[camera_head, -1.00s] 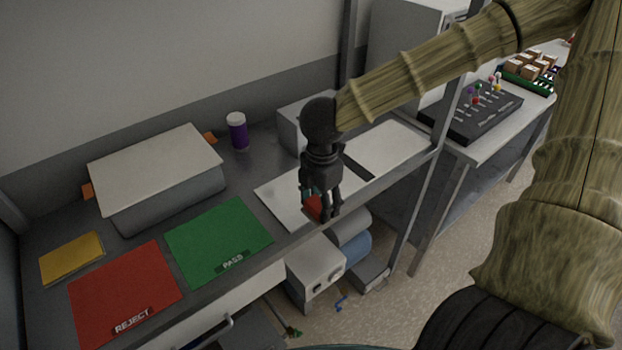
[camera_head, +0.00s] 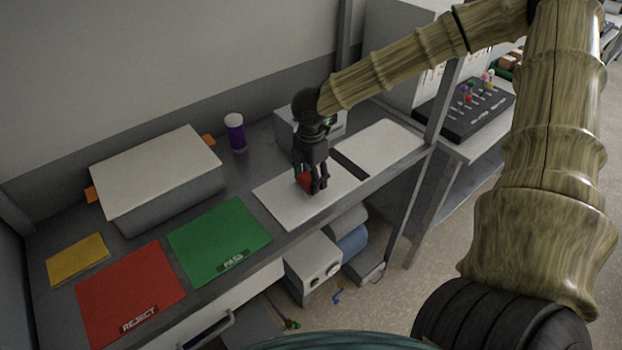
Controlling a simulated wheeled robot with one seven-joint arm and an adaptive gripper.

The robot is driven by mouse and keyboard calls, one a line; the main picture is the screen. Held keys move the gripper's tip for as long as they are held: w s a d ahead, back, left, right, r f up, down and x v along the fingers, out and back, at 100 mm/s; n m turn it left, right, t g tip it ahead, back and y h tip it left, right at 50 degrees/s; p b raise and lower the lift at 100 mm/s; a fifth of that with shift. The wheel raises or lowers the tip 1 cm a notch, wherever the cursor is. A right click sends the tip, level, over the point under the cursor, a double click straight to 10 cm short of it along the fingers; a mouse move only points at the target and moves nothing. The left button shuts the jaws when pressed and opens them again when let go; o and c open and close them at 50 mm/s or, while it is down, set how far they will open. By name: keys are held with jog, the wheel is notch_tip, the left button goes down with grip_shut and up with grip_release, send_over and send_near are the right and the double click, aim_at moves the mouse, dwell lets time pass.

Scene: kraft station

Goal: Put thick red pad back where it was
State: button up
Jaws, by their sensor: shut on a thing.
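My gripper (camera_head: 313,184) points down over a white board (camera_head: 278,206) on the grey bench. It is shut on a small red thing (camera_head: 304,180), which I take for the thick red pad. Most of the pad is hidden by the fingers, and a bit of teal shows beside it. I cannot tell whether the pad touches the white board or hangs just above it.
A second white board (camera_head: 378,146) lies to the right. To the left are the green PASS mat (camera_head: 215,235), red REJECT mat (camera_head: 130,285), yellow pad (camera_head: 77,258) and a large white-topped box (camera_head: 155,172). A purple jar (camera_head: 235,133) stands behind. A bench post (camera_head: 432,130) rises right.

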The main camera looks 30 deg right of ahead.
jog(key=shift+f, duration=0.95)
jog(key=shift+f, duration=0.15)
jog(key=o, duration=0.9)
jog(key=shift+r+p, duration=0.2)
jog(key=shift+p, duration=0.1)
jog(key=shift+r+b, duration=1.1)
jog(key=shift+r, duration=4.85)
